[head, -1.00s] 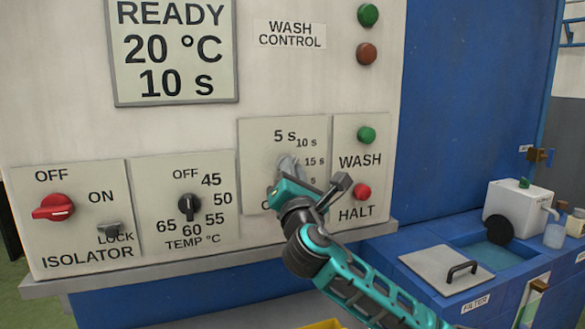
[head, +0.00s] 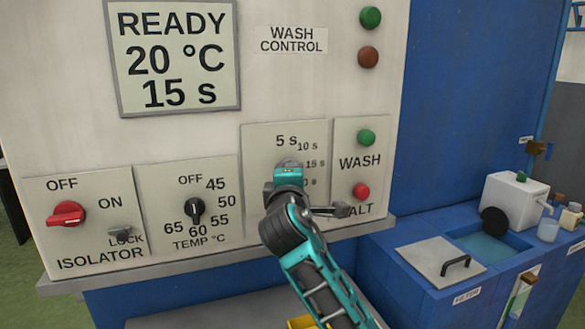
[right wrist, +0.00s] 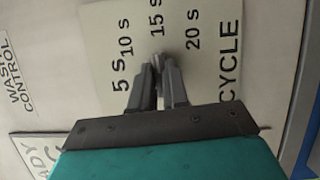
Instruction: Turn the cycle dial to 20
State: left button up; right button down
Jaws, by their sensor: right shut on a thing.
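The cycle dial (right wrist: 157,62) is on its own plate (head: 257,140), marked 5 s, 10 s, 15 s and 20 s. In the right wrist view the dial's tip shows between my fingers, near the 15 s mark; the rest is hidden by them. My right gripper (right wrist: 157,80) is shut on the dial; in the head view the gripper (head: 288,168) covers most of it and part of the 20 s mark. The display (head: 172,55) reads READY, 20 °C, 15 s. My left gripper is not in view.
Left of the cycle plate are the temperature dial (head: 195,211) and the red isolator switch (head: 66,214). To the right are the green wash button (head: 366,137) and the red halt button (head: 361,191), close to my right wrist. A ledge (head: 130,267) runs below.

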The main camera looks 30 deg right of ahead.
jog(key=shift+r+m+g+y, duration=0.1)
jog(key=shift+m+g+y, duration=0.55)
jog(key=shift+m, duration=1.3)
jog(key=shift+m+g+y, duration=0.35)
jog(key=shift+m+y, duration=0.6)
jog(key=shift+m, duration=1)
jog(key=c, duration=1.1)
grip_release()
jog(key=v, duration=1.3)
jog(key=shift+d, duration=0.15)
